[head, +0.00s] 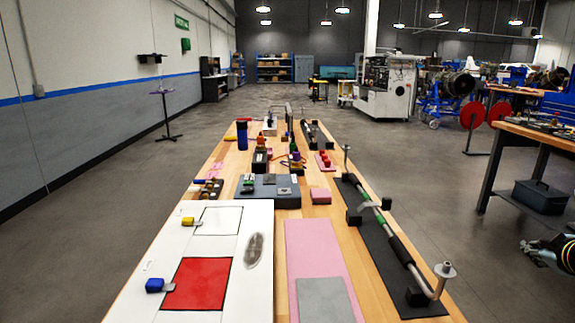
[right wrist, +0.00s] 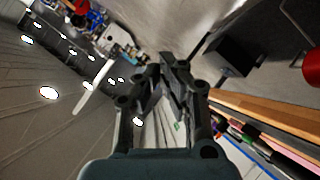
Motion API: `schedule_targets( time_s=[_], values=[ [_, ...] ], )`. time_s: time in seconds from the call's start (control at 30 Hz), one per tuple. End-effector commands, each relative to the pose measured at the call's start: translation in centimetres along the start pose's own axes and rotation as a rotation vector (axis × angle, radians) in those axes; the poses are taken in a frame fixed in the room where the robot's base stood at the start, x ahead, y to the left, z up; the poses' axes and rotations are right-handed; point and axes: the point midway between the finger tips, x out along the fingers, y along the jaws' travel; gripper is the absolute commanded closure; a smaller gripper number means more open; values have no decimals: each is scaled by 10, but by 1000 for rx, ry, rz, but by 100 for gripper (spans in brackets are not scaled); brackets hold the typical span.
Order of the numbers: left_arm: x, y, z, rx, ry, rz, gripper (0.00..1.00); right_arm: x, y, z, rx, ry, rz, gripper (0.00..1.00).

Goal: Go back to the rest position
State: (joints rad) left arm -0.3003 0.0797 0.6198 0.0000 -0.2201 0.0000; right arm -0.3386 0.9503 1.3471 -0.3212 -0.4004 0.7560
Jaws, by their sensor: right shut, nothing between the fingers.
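My right gripper (head: 530,246) shows at the right edge in the head view, low and off to the right of the long wooden workbench (head: 262,150). It is apart from the bench and its tools. In the right wrist view its dark fingers (right wrist: 172,68) are together with nothing held between them. The wrist camera sees the room tilted, with the bench edge at the lower right. My left gripper is not in view.
On the bench lie a white board (head: 190,265) with a red square, a pink mat (head: 310,245) and a black mat (head: 362,225) under a long bar. A second bench (head: 540,133) stands at the right, with a dark bin (head: 540,196) below. Open floor (head: 475,250) lies between the benches.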

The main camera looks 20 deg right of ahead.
Motion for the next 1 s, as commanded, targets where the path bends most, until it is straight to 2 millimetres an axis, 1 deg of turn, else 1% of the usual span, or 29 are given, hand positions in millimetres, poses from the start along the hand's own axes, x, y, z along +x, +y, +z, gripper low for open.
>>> schedule_targets(
  time_s=[0.03,0.07,0.1,0.17,0.2,0.27,0.3,0.37,0.4,0.47,0.5,0.6,0.67,0.7,0.77,0.8,0.87,0.9,0.97,1.0],
  values=[
    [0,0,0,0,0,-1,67,7,16,40,-55,-74,17,100],
    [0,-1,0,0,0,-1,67,10,26,63,-93,-116,23,100],
    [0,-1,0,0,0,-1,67,11,38,93,-139,-171,30,100],
    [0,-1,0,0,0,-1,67,9,56,134,-204,-247,35,100],
    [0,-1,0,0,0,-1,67,6,68,160,-243,-294,38,100],
    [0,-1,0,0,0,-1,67,-1,84,195,-297,-360,39,100],
    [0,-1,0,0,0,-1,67,-6,94,217,-328,-401,38,100],
    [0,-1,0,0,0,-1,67,-17,108,247,-374,-460,36,100],
    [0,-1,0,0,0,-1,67,-25,118,267,-402,-498,34,100],
    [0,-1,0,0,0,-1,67,-38,131,294,-443,-554,30,100],
    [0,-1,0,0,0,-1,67,-44,120,307,-445,-570,11,100],
    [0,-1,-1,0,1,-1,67,-50,59,327,-393,-576,-51,100],
    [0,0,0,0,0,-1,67,-56,25,340,-364,-584,-86,100],
    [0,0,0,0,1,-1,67,-61,0,348,-343,-590,-110,100],
    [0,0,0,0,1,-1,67,-70,-40,358,-310,-599,-150,100],
    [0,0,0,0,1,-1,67,-77,-68,365,-285,-606,-179,100],
    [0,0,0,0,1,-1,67,-90,-114,374,-247,-615,-223,100],
    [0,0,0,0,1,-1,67,-99,-146,379,-219,-622,-255,100],
    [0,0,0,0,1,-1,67,-116,-194,384,-178,-632,-303,100],
    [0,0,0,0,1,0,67,-127,-226,386,-150,-638,-335,100]
  ],
)
